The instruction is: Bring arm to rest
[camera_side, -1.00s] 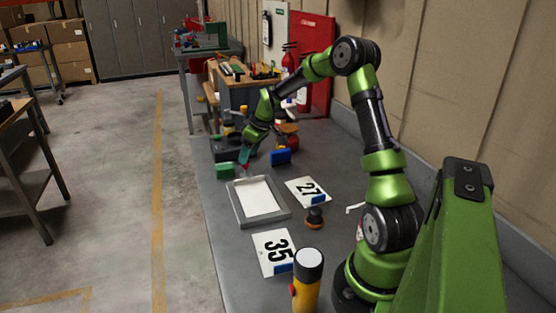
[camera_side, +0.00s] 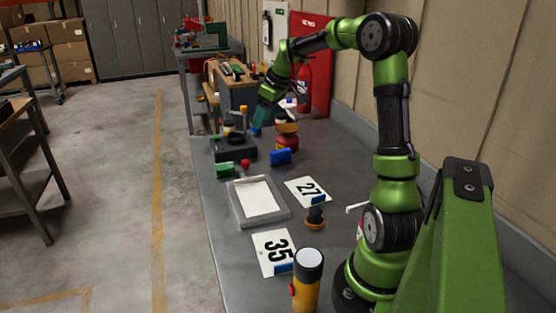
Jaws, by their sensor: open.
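My gripper (camera_side: 257,125) is raised above the far part of the grey bench (camera_side: 222,240), over the cluttered end. Its fingers are small in the view and look open, with nothing seen between them. My green and black arm stands at the right of the bench, bent at the elbow, with its forearm reaching to the left and back.
A grey tray with a white sheet (camera_side: 258,197) lies mid-bench. A wall runs along the right.

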